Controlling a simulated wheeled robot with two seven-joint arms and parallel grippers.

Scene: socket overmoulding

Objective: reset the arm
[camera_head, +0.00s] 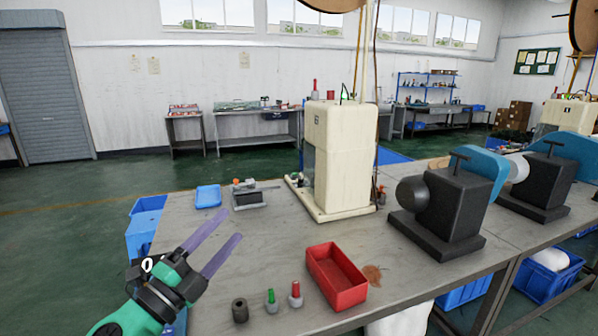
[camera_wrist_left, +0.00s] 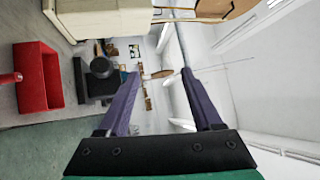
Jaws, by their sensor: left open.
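My left gripper (camera_head: 222,243) has two purple fingers. In the head view it is at the lower left, above the left front part of the grey table (camera_head: 185,222). Its fingers are spread apart with nothing between them. In the left wrist view the fingers (camera_wrist_left: 160,95) are also apart, with only the distant room between them. My right gripper does not show in either view.
A red bin (camera_head: 337,277), a dark cylinder (camera_head: 240,310), a green-topped piece (camera_head: 271,301) and a red-topped piece (camera_head: 295,295) stand near the front edge. A cream machine (camera_head: 340,155) and black machines (camera_head: 447,205) stand beyond. A blue tray (camera_head: 208,196) lies at the far left.

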